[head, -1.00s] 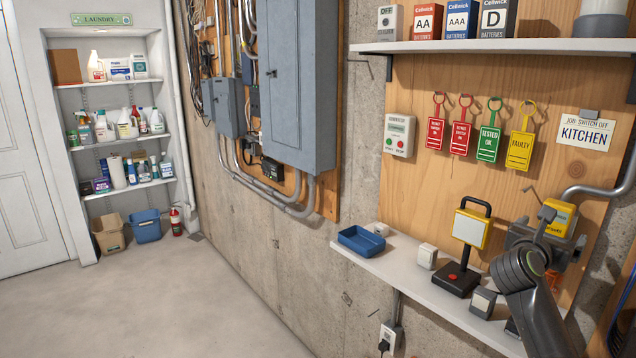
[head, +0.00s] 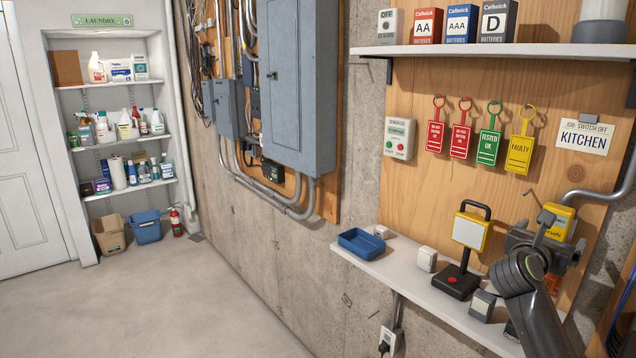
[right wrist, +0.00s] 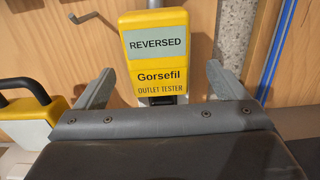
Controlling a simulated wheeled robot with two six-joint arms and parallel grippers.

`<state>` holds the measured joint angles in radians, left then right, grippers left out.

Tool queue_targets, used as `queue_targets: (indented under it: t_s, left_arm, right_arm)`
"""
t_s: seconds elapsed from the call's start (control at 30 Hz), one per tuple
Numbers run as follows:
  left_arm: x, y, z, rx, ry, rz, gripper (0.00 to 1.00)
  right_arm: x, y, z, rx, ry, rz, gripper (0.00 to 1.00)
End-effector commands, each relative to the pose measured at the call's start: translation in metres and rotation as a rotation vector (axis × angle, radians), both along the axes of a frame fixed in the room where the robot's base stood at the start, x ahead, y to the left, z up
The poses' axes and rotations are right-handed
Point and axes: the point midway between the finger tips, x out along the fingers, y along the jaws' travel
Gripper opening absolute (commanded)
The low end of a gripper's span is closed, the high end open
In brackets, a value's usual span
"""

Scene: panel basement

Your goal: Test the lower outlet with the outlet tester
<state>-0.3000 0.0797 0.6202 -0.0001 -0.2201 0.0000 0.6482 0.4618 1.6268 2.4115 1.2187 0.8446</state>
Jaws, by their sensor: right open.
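The outlet tester (head: 559,221) is a yellow block with a pale display, upright against the wooden panel at the right. In the right wrist view the outlet tester (right wrist: 157,72) reads "REVERSED". A small dark part shows under it, but I cannot tell how it is seated. My right gripper (head: 548,236) is open in front of it. In the right wrist view its fingers stand apart on either side of the tester, with gaps. An outlet (head: 396,336) with a black plug sits on the wall below the shelf. My left gripper is not in view.
The lower shelf (head: 407,284) holds a blue tray (head: 361,241), a yellow work lamp (head: 470,232) on a black base and small boxes. Coloured tags (head: 488,146) hang above. A conduit (head: 605,193) runs right of the tester. The floor at left is clear.

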Motion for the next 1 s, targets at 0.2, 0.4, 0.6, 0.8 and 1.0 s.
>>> queue_targets:
  t_s: [0.2,0.4,0.6,0.8,1.0]
  left_arm:
    - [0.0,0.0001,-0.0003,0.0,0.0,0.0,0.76]
    - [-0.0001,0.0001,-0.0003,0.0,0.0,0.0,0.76]
    - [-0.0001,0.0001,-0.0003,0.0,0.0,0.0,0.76]
    - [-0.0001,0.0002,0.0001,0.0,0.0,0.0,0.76]
    - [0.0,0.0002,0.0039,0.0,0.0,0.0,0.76]
  right_arm:
    - [0.0,0.0,-0.0004,0.0,0.0,0.0,0.8]
    - [0.0,0.0,-0.0002,0.0,0.0,0.0,0.53]
    - [0.0,0.0,-0.0001,0.0,0.0,0.0,0.27]
    - [-0.0003,0.0004,0.0005,-0.001,-0.001,0.0,0.09]
    - [-0.0042,0.006,0.0009,0.0,0.0,0.001,0.09]
